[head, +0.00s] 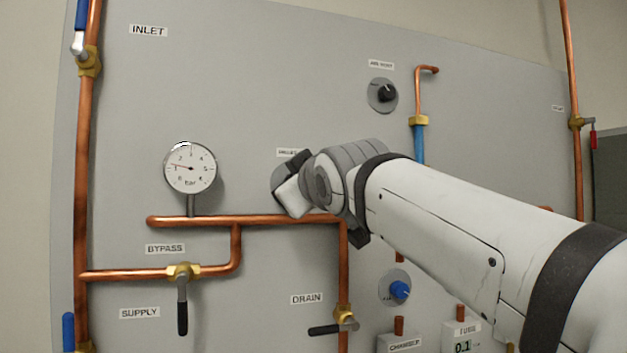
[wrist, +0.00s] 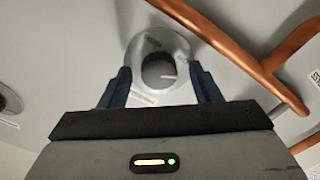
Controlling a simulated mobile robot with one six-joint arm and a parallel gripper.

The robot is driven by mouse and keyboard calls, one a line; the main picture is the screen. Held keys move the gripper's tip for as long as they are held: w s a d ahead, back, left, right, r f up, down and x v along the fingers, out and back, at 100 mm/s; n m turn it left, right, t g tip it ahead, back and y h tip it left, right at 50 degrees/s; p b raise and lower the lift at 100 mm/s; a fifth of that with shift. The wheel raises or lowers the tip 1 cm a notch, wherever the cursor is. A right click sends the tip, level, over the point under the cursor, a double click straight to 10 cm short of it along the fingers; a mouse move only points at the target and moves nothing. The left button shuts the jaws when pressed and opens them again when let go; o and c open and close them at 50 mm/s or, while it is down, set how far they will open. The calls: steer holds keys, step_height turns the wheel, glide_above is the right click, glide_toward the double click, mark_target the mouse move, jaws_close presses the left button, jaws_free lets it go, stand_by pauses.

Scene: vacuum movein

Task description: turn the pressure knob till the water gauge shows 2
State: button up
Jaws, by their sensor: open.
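The pressure knob (wrist: 159,71) is black with a pale pointer line and sits on a round grey plate on the panel. In the wrist view my gripper (wrist: 160,82) is open, with one blue finger on each side of the knob; I cannot tell whether they touch it. In the head view my gripper (head: 288,190) is at the panel and my arm hides the knob. The water gauge (head: 190,168) is a round white dial marked in bar. Its needle points left, between the 1 and the 2, nearer the 1.
Copper pipes (head: 250,220) run close below the gripper and also show at the right in the wrist view (wrist: 230,50). A bypass valve (head: 183,272) and a drain valve (head: 345,317) are below. A black knob (head: 386,92) and a blue knob (head: 400,290) are nearby.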

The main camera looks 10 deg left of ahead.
steer(key=shift+c, duration=0.4)
steer(key=c, duration=0.9)
steer(key=shift+f, duration=0.1)
steer(key=m+b, duration=0.5)
steer(key=m, duration=0.2)
steer(key=shift+w+f+m, duration=0.1)
steer(key=shift+m, duration=0.3)
